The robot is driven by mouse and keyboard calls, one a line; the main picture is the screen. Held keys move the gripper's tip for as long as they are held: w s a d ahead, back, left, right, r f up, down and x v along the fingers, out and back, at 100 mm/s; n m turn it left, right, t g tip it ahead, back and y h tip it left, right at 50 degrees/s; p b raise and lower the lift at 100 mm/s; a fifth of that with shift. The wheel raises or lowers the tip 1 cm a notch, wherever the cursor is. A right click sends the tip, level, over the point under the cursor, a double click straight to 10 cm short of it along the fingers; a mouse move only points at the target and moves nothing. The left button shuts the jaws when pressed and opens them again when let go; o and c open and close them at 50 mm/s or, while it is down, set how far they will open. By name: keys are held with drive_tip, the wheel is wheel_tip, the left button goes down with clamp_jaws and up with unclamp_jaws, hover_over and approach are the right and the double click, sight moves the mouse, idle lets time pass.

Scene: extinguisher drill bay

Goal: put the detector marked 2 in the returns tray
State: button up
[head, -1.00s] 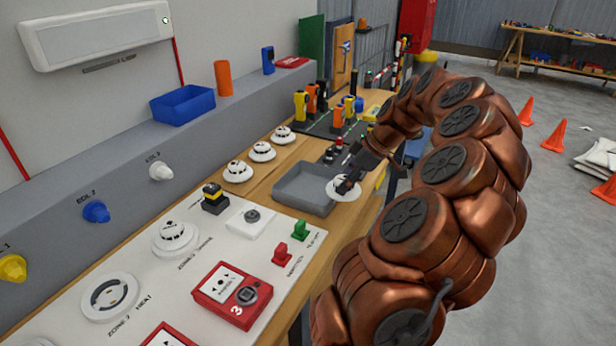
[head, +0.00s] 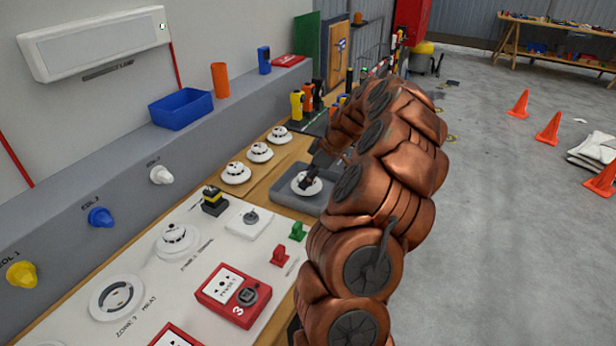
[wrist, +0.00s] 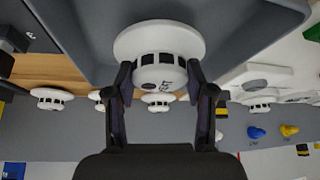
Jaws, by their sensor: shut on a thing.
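My gripper (wrist: 160,76) is shut on a white round detector (wrist: 158,50), one finger on each side of its raised middle. A dark mark on the detector is too small to read. In the head view, this detector (head: 313,188) is over the inside of the grey tray (head: 279,198), with my dark gripper (head: 307,179) at it. I cannot tell whether it touches the tray floor. In the wrist view, the tray (wrist: 255,35) spreads around and behind the detector. My arm hides part of the tray's right side.
Three similar white detectors (head: 235,172) stand in a row on the wood left of the tray. In front is a white panel (head: 215,262) with a black-and-yellow device (head: 214,200), a red call point (head: 232,295) and green and red pieces. A blue bin (head: 180,108) sits on the ledge.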

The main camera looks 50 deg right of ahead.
drive_tip(key=shift+f, duration=0.5)
drive_tip(key=shift+f, duration=0.2)
drive_tip(key=o, duration=1.2)
drive_tip(key=shift+r, duration=0.15)
drive_tip(key=shift+r, duration=0.2)
drive_tip(key=b+v, duration=0.3)
drive_tip(key=v, duration=0.8)
drive_tip(key=shift+s+d+r, duration=0.15)
drive_tip(key=shift+d+r, duration=0.05)
drive_tip(key=shift+r, duration=0.1)
